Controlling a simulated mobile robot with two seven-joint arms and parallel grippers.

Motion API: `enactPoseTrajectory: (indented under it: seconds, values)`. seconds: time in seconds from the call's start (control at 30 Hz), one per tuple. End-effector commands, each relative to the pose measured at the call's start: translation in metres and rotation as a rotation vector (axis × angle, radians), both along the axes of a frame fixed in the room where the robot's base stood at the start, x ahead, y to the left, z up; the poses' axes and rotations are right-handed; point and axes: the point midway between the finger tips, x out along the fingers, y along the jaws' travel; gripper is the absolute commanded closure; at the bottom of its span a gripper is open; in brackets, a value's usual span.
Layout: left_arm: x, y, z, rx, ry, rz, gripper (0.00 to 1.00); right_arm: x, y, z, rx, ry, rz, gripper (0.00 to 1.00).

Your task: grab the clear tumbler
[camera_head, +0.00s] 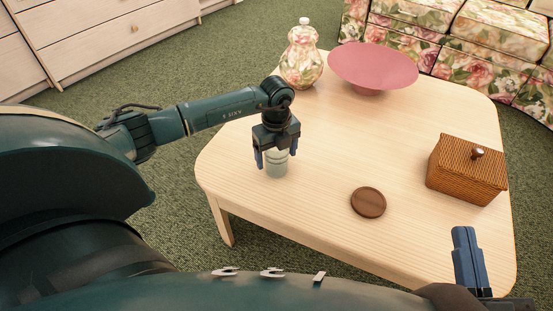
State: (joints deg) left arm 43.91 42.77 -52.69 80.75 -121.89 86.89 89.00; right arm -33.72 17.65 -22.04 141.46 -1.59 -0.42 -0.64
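The clear tumbler (276,168) stands upright on the left part of the light wooden table (330,150). My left gripper (276,157) is above it, pointing down, with one finger on each side of the tumbler. The fingers look spread, with the tumbler between them, and I see no clear contact. The gripper body hides the tumbler's top. My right gripper (470,258) is at the lower right, over the table's near right corner. Its blue finger part points up in the picture, and its opening cannot be made out.
A brown round coaster (368,202) lies right of the tumbler. A wicker box (467,170) with a knob is at the right. A floral lidded jar (301,58) and a wide pink bowl (373,67) stand at the back. The table's middle is clear.

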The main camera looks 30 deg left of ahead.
Motion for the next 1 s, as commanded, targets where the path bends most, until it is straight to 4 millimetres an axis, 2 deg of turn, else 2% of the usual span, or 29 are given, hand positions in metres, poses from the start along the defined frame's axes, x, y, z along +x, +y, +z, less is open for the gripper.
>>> enactPoseTrajectory:
  seconds: [0.07,0.57,0.83,1.0]
  values:
    - [0.0,0.0,0.0,0.0,0.0,0.0,0.27,0.0,0.0,0.0,-0.001,-0.001,0.002,1.0]
    - [0.0,0.0,0.0,0.0,0.0,0.0,0.68,-0.001,0.001,-0.008,-0.007,0.017,0.001,1.0]
    - [0.0,0.0,0.006,0.0,-0.001,0.001,0.68,-0.001,0.001,-0.005,-0.002,0.016,-0.004,1.0]
    - [0.001,0.001,0.034,-0.001,-0.004,0.0,0.68,0.0,-0.001,0.01,-0.017,-0.004,-0.017,1.0]
